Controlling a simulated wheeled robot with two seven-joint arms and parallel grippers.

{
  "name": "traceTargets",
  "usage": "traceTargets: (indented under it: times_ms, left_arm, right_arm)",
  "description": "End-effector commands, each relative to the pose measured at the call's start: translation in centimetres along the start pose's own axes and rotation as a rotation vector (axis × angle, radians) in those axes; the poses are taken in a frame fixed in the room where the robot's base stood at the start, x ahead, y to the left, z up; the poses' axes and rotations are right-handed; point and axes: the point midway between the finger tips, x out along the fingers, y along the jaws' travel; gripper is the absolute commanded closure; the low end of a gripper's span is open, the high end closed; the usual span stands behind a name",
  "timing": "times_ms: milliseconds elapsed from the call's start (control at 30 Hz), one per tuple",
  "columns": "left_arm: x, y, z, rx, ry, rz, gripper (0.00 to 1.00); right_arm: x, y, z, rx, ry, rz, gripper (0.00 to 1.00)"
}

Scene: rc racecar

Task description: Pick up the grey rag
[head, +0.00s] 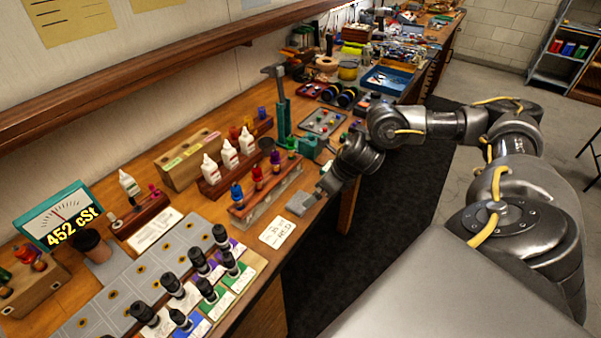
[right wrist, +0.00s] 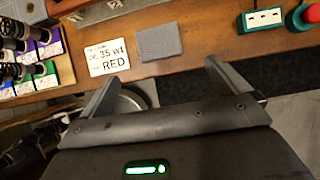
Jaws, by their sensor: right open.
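The grey rag (head: 300,203) is a small, flat folded square on the front edge of the wooden workbench, right of a white card. In the right wrist view the rag (right wrist: 159,42) lies beyond and between my fingertips. My right gripper (right wrist: 162,74) is open, with its two fingers spread apart and nothing between them. In the head view my right gripper (head: 320,189) is close beside the rag, partly hidden by my wrist. My left gripper is not in view.
The white card (head: 277,232) reading "RED" lies left of the rag. A rack of coloured bottles (head: 266,196) stands just behind it. Several black-capped bottles (head: 197,260) stand to the left.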

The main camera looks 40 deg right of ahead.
Motion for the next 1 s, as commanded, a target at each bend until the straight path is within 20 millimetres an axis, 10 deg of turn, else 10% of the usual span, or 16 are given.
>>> traceTargets:
  times_ms: [1000]
  left_arm:
    - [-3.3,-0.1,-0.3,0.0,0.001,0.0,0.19]
  right_arm:
    - [9.0,0.2,0.8,-0.001,0.003,-0.001,0.0]
